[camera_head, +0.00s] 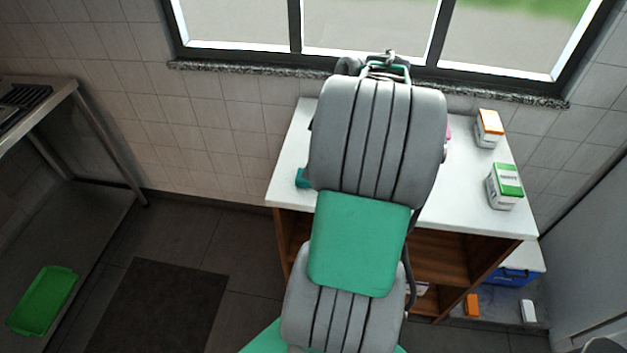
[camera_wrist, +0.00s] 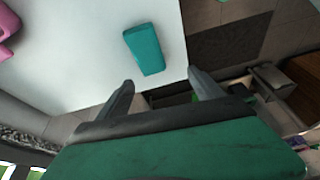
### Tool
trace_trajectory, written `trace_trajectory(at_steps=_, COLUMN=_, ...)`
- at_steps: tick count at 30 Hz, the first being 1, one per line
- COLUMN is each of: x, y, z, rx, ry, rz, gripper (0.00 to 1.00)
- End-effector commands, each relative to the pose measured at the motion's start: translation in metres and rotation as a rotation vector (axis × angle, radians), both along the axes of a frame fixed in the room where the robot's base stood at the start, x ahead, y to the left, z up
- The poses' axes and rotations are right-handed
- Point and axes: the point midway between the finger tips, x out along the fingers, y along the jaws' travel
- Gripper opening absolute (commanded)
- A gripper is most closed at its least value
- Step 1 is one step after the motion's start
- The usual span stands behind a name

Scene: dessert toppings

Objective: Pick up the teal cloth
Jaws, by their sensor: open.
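The teal cloth (camera_wrist: 144,49) shows in the wrist view as a small folded rectangular block. It lies flat on the white counter near the counter's edge. In the head view only a small part of the cloth (camera_head: 302,178) shows at the counter's left edge, with my arm hiding the area beside it. My gripper (camera_wrist: 162,92) is open and empty, its two fingers spread apart. In the wrist view the cloth lies just beyond the fingertips, apart from them. In the head view my arm covers the gripper's fingers.
The white counter (camera_head: 462,210) stands under the window. An orange-topped box (camera_head: 488,129) and a green-topped box (camera_head: 504,187) stand on its right side. A pink object (camera_wrist: 8,32) lies at the wrist view's left edge. A green tray (camera_head: 42,300) sits low at left.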

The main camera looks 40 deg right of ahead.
Motion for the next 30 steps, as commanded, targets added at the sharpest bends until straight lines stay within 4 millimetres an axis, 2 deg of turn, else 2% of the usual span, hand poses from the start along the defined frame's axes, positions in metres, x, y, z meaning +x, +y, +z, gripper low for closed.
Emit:
trace_trajectory(at_steps=1, x=-0.01, y=-0.021, z=-0.007, rx=0.004, ry=-0.017, rz=0.018, gripper=0.76)
trace_trajectory(at_steps=3, x=-0.019, y=-0.036, z=-0.011, rx=0.004, ry=-0.039, rz=0.053, gripper=0.76)
trace_trajectory(at_steps=5, x=-0.021, y=-0.041, z=-0.015, rx=0.003, ry=-0.048, rz=0.07, gripper=0.76)
trace_trajectory(at_steps=13, x=-0.009, y=-0.03, z=-0.046, rx=0.004, ry=-0.05, rz=0.078, gripper=0.76)
trace_trajectory(at_steps=19, x=0.003, y=-0.02, z=-0.077, rx=0.003, ry=-0.05, rz=0.076, gripper=0.76)
trace_trajectory(at_steps=27, x=0.004, y=-0.02, z=-0.082, rx=0.0, ry=-0.051, rz=0.075, gripper=0.76)
trace_trajectory(at_steps=30, x=0.004, y=-0.02, z=-0.081, rx=0.0, ry=-0.051, rz=0.075, gripper=0.67)
